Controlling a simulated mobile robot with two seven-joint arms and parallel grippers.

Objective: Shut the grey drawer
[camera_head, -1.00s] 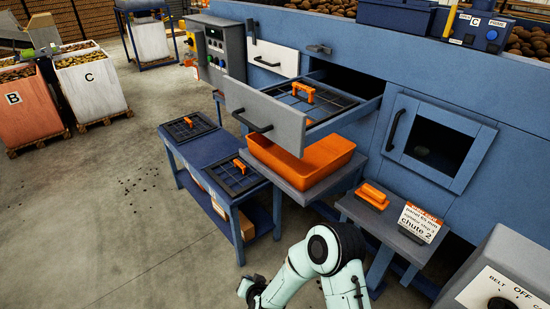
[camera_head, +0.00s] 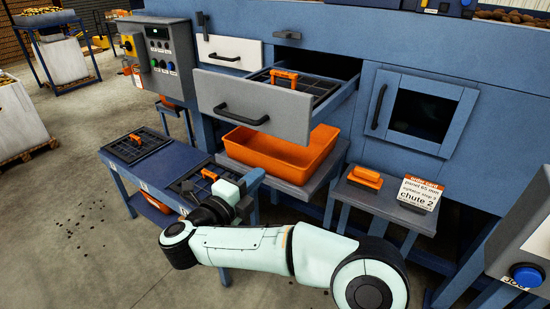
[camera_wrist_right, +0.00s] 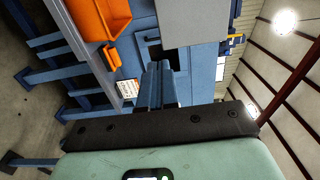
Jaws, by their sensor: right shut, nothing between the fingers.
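The grey drawer (camera_head: 285,112) stands pulled out of the blue machine in the head view, with a dark bar handle (camera_head: 240,115) on its front. A dark grid panel with an orange grip (camera_head: 285,79) lies inside it. My right gripper (camera_head: 252,181) is below and in front of the drawer, apart from it, near the orange tray. Its fingers are shut and empty, and they also show in the right wrist view (camera_wrist_right: 158,85). A plain grey face at the top of that view looks like the drawer front (camera_wrist_right: 192,22). My left gripper is not in view.
An orange tray (camera_head: 250,150) sits on a grey stand under the drawer. A blue table (camera_head: 165,159) with grid panels is at left. A small stand holds an orange-handled block (camera_head: 365,177) and a chute 2 sign (camera_head: 420,192). A white drawer (camera_head: 229,50) above is shut.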

